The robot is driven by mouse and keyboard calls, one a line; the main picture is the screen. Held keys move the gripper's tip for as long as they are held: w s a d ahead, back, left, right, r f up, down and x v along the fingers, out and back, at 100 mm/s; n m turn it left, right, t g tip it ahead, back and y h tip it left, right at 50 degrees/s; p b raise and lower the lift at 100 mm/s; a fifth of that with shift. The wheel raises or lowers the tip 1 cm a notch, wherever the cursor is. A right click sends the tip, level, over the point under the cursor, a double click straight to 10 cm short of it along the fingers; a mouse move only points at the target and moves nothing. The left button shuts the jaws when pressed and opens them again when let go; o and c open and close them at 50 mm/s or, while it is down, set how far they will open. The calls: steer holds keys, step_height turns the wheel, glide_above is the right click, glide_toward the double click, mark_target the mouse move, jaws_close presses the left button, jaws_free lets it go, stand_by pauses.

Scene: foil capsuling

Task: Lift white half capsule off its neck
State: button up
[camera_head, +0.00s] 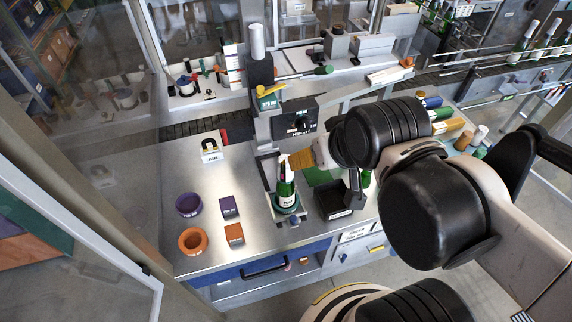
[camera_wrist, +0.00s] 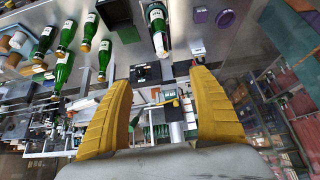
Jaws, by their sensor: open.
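A green bottle (camera_head: 286,192) with a pale label stands upright in a small holder (camera_head: 277,213) at the middle of the bench. A white capsule (camera_head: 283,163) sits over its neck; how far down it reaches is too small to tell. My gripper (camera_head: 300,160) is just right of the bottle's neck, with its yellow fingers pointing towards it. In the wrist view my gripper (camera_wrist: 162,80) is open, its yellow fingers wide apart with nothing between them. A green bottle (camera_wrist: 156,28) shows beyond the fingertips at the top middle of the wrist view.
A black bin (camera_head: 333,203) stands right of the bottle. A purple ring (camera_head: 188,205), an orange ring (camera_head: 193,241) and small purple (camera_head: 229,207) and orange (camera_head: 234,235) boxes lie left. A machine column (camera_head: 262,100) rises behind.

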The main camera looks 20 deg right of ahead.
steer(key=w+a+f+n+g+b, duration=0.1)
steer(key=w+f+n+g+b, duration=0.15)
steer(key=w, duration=0.25)
steer(key=n+g+b, duration=0.4)
steer(key=g+b, duration=0.1)
steer(key=b, duration=0.3)
glide_above(285, 158)
steer(key=shift+m+t, duration=0.25)
step_height(285, 158, down, 15)
steer(key=shift+r, duration=0.1)
step_height(285, 158, down, 5)
steer(key=shift+r, duration=0.1)
steer(key=shift+s+f, duration=0.1)
steer(key=shift+f, duration=3.05)
steer(key=c, duration=0.8)
